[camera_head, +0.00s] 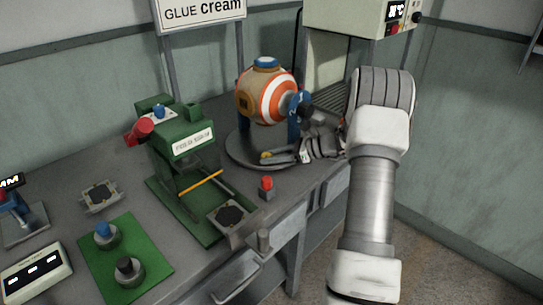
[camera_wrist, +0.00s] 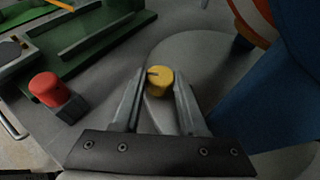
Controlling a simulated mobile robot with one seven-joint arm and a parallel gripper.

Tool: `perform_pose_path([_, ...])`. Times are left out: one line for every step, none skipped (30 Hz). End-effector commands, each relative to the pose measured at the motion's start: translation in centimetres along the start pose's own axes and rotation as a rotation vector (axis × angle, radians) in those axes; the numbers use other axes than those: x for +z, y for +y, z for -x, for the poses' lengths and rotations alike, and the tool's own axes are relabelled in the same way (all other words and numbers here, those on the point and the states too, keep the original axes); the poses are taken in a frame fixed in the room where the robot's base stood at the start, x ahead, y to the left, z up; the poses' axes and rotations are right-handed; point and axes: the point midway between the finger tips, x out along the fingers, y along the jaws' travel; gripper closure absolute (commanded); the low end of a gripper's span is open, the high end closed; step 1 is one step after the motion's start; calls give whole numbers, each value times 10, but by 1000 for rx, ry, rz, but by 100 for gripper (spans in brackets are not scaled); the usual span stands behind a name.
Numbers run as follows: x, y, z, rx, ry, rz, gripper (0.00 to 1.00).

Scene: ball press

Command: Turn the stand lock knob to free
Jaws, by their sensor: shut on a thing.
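The stand lock knob (camera_wrist: 161,84) is a small yellow cylinder with a dark line on its top. In the wrist view the line points left. It sits at the edge of the round grey stand base (camera_head: 236,151). My gripper (camera_wrist: 160,88) is shut on the knob, with one finger on each side. In the head view my gripper (camera_head: 274,157) reaches in from the right, and the yellow knob (camera_head: 264,155) shows at its fingertips. An orange-and-white striped ball (camera_head: 268,97) with a blue cap rests in the blue stand (camera_wrist: 272,90) above the base.
A red button (camera_head: 266,183) on a grey block stands near the bench's front edge. A green press (camera_head: 178,150) with a red handle stands left of the stand. A green mat (camera_head: 150,262) with two knobs lies further left. A cream machine (camera_head: 350,18) is behind.

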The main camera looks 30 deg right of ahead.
Motion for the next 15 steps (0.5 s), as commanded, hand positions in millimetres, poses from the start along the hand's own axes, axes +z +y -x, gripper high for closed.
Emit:
perform_pose_path([-1,0,0,0,1,-1,55])
perform_pose_path([-1,0,0,0,0,-1,50])
perform_pose_path([-1,0,0,0,0,-1,43])
perform_pose_path([-1,0,0,0,0,-1,37])
perform_pose_path([0,0,0,-1,0,-1,32])
perform_pose_path([0,0,0,-1,0,0,29])
perform_pose_path([0,0,0,-1,0,0,29])
perform_pose_path([0,0,0,-2,0,0,29])
perform_pose_path([0,-1,0,-2,0,0,29])
perform_pose_path([0,-1,0,-3,0,0,29])
perform_pose_path([0,-1,0,-3,0,0,29])
perform_pose_path([0,-1,0,-3,0,1,29])
perform_pose_path([0,-1,0,-4,0,1,29])
perform_pose_path([0,-1,0,-4,0,1,29])
perform_pose_path([0,-1,0,-5,0,1,29])
